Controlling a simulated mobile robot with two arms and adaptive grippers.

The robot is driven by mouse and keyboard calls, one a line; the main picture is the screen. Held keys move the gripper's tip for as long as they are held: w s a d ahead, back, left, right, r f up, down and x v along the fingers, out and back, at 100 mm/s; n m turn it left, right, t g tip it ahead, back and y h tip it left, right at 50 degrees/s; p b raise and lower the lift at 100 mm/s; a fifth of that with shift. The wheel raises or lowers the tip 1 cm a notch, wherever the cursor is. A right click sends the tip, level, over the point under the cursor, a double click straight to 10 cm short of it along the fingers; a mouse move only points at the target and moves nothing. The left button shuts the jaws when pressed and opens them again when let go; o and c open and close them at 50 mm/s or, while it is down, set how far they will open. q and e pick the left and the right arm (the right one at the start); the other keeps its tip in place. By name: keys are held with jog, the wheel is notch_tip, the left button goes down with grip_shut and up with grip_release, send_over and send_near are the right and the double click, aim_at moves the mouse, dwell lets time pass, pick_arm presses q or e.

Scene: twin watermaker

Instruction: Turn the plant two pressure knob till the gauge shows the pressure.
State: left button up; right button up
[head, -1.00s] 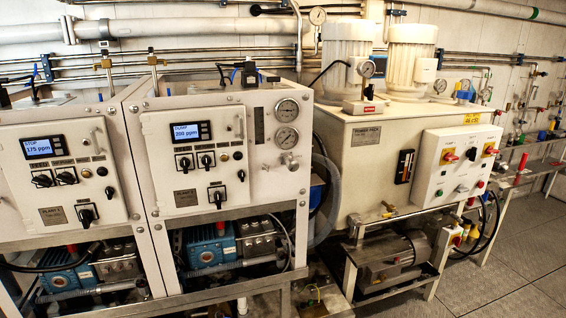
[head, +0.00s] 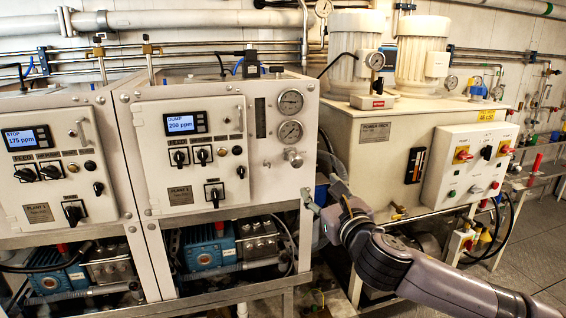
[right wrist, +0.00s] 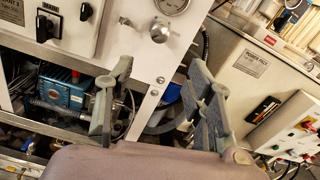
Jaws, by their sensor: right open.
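The pressure knob (head: 293,158) is a round silver knob on the right-hand plant cabinet, below two round gauges (head: 290,131). It also shows in the right wrist view (right wrist: 160,29), with the lower gauge (right wrist: 172,4) partly cut off above it. The needles are too small to read. My right gripper (head: 327,203) is in front of the cabinet's right edge, below and right of the knob. In the right wrist view its fingers (right wrist: 160,72) are wide apart and empty, with the knob beyond the gap and not touched. My left gripper is not in view.
The plant cabinet's control panel (head: 200,150) has a display reading 200 ppm and several black switches. The power pack (head: 375,165) stands to the right, with a switch box (head: 470,165) on its front. A hose hangs between cabinet and power pack.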

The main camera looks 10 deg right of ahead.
aim_at(297, 162)
jog(key=w+p, duration=0.1)
jog(key=w, duration=0.4)
jog(key=w+p, duration=0.1)
jog(key=w, duration=0.5)
jog(key=w+p, duration=0.1)
jog(key=w, duration=0.5)
jog(key=shift+w+a+r, duration=0.1)
jog(key=shift+a+r, duration=0.15)
jog(key=shift+a, duration=0.1)
jog(key=shift+c, duration=0.6)
grip_shut()
